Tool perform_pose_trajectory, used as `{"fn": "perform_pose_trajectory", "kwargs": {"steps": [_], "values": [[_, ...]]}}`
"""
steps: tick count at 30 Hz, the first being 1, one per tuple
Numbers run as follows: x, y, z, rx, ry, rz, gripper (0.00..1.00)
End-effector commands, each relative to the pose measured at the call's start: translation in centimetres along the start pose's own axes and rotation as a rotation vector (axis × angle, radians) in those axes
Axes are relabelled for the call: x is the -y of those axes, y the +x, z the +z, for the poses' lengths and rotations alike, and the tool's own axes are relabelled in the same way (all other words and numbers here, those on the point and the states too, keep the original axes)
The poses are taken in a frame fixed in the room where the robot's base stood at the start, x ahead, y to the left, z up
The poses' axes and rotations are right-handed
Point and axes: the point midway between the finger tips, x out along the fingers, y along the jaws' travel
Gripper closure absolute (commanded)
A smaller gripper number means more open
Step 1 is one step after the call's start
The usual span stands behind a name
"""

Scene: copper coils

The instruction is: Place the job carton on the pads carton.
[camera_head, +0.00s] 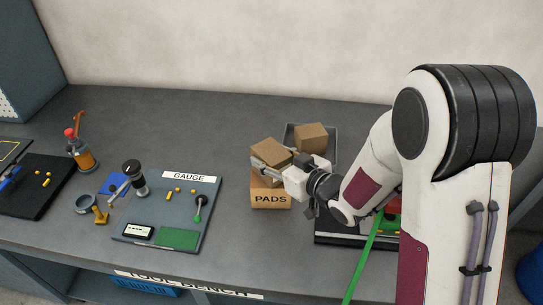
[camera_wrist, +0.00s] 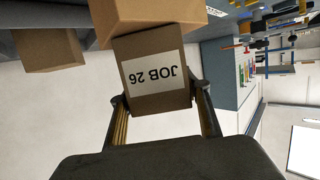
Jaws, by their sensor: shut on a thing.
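The job carton (camera_head: 270,151) is a brown box above the pads carton in the head view, looking turned and tilted relative to it. Its white label reading JOB 26 shows upside down in the wrist view (camera_wrist: 154,78). My gripper (camera_head: 277,169) is shut on it, with one finger on each side in the wrist view (camera_wrist: 160,100). The pads carton (camera_head: 270,199), labelled PADS, stands on the bench directly below, its top mostly hidden by the job carton and my gripper. I cannot tell whether the two cartons touch.
Another brown carton (camera_head: 311,136) sits in a grey tray (camera_head: 332,155) just behind. A GAUGE board (camera_head: 150,229) with small tools lies to the left. A dark tray with red and green items is partly behind my arm.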

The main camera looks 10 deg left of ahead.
Motion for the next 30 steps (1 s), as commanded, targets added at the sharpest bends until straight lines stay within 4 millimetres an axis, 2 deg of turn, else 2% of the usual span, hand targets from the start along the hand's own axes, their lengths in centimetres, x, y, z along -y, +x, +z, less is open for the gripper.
{"fn": "perform_pose_trajectory", "kwargs": {"steps": [2, 3, 5, 20, 30], "values": [[0.0, 0.1, 0.1, -0.001, 0.0, 0.0, 0.84], [0.0, 0.1, 0.2, 0.0, 0.0, 0.0, 0.48], [0.0, 0.1, 0.2, 0.0, 0.0, 0.0, 0.37], [0.0, 0.0, -0.1, 0.0, 0.0, 0.0, 0.37], [-0.1, -3.3, -0.2, 0.001, 0.0, 0.003, 0.37]]}}
